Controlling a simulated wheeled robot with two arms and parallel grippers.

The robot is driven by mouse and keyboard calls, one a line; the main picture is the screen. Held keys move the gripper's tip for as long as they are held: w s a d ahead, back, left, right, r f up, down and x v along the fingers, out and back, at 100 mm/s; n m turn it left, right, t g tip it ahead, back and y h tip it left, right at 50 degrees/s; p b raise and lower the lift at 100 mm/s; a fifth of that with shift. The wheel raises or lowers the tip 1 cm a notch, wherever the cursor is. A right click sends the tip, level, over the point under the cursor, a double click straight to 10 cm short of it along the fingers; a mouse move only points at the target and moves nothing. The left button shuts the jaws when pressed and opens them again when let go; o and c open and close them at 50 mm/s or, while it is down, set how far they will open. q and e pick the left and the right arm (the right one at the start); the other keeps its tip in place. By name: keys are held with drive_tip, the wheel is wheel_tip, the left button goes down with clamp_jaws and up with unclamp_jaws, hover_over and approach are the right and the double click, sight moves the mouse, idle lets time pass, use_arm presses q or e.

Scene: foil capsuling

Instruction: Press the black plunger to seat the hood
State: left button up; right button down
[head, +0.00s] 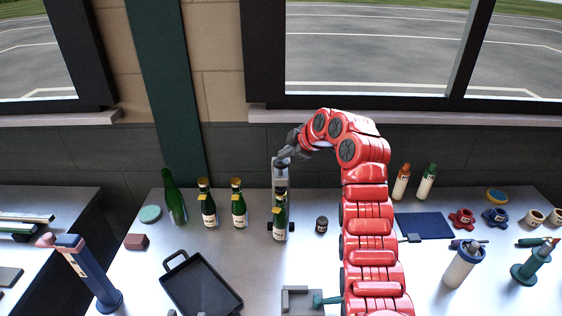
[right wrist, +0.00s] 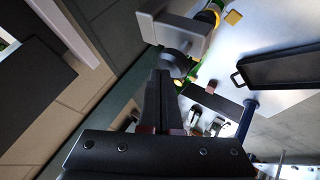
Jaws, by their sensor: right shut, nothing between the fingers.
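The press (head: 280,178) is a grey upright stand at the back middle of the table. Its black plunger (head: 281,163) is at the top, partly hidden by my right gripper (head: 287,153). A green bottle (head: 280,220) with a gold label at its neck stands in front of the press. In the right wrist view my right gripper (right wrist: 161,76) is shut and empty, its fingertips close to the dark round plunger (right wrist: 177,63) beside the grey press head (right wrist: 172,36). I cannot tell whether they touch. The hood on the bottle is too small to make out. My left gripper is out of view.
Two gold-topped bottles (head: 208,205) (head: 239,206) and a plain green bottle (head: 174,200) stand left of the press. A small black jar (head: 321,225) is to its right. A black tray (head: 202,286) lies in front on the left. My red right arm covers the table's middle right.

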sight(285, 163)
drive_tip(key=shift+f+b, duration=0.6)
drive_tip(key=shift+f, duration=0.3)
idle(0.4)
drive_tip(key=shift+s+f, duration=0.3)
drive_tip(key=shift+f, duration=0.35)
idle(0.5)
drive_tip(key=shift+w+r+b, duration=0.15)
drive_tip(key=shift+r+b, duration=0.05)
drive_tip(key=shift+r, duration=0.4)
drive_tip(key=shift+w+r+b, duration=0.15)
drive_tip(key=shift+r, duration=0.9)
drive_tip(key=shift+w, duration=0.1)
drive_tip(key=shift+r, duration=0.15)
